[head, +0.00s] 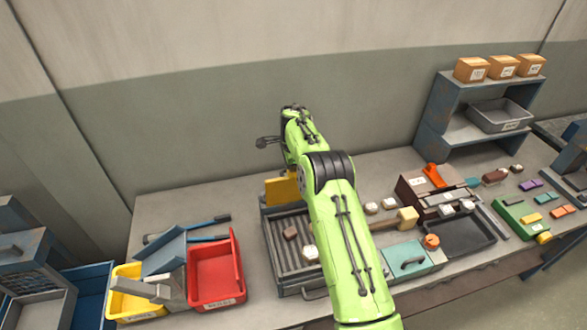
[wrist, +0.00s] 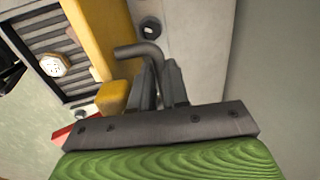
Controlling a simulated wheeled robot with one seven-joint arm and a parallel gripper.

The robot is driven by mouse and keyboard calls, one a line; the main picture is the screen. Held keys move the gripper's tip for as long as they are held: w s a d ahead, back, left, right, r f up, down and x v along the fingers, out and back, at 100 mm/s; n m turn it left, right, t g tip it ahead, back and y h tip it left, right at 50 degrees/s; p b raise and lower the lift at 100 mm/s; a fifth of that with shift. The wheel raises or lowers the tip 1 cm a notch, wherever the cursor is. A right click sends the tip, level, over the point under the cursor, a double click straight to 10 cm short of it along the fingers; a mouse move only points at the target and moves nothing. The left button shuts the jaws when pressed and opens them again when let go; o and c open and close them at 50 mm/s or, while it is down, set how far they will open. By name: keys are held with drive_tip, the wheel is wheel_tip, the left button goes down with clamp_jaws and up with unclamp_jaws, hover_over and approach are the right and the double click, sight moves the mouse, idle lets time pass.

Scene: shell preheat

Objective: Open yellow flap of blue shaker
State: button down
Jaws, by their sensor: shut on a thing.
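The blue-grey shaker (head: 268,232) stands on the bench left of my arm, with a ribbed bed holding a few small lumps. Its yellow flap (head: 282,190) stands at the shaker's back end, partly hidden by my arm. In the wrist view the flap (wrist: 92,38) is a long yellow panel beside the slatted bed, with a yellow block (wrist: 113,97) near its end. My gripper (wrist: 160,75) is shut on a grey bent handle (wrist: 138,50) beside the flap. How the handle joins the flap is hidden. My fingertips are hidden in the head view.
A red bin (head: 216,272) and a yellow bin (head: 136,292) stand left of the shaker. A mallet (head: 405,217), a teal box (head: 408,260) and a dark tray (head: 462,238) lie right of my arm. The wall is close behind. A bare bench strip lies at the back left.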

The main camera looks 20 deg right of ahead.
drive_tip(key=shift+w+f, duration=0.25)
drive_tip(key=shift+w, duration=0.25)
idle(0.4)
drive_tip(key=c, duration=1.1)
unclamp_jaws()
drive_tip(key=shift+w, duration=0.15)
drive_tip(key=shift+c, duration=0.2)
drive_tip(key=shift+w+f, duration=0.2)
drive_tip(key=shift+w, duration=0.1)
drive_tip(key=shift+r, duration=0.1)
drive_tip(key=shift+s+r, duration=0.1)
drive_tip(key=shift+s, duration=0.1)
drive_tip(key=shift+r, duration=0.1)
drive_tip(key=s+r, duration=0.1)
drive_tip(key=r, duration=0.4)
drive_tip(key=s+r, duration=0.1)
drive_tip(key=r, duration=0.4)
drive_tip(key=s+r, duration=0.1)
drive_tip(key=r, duration=0.4)
drive_tip(key=shift+r, duration=0.1)
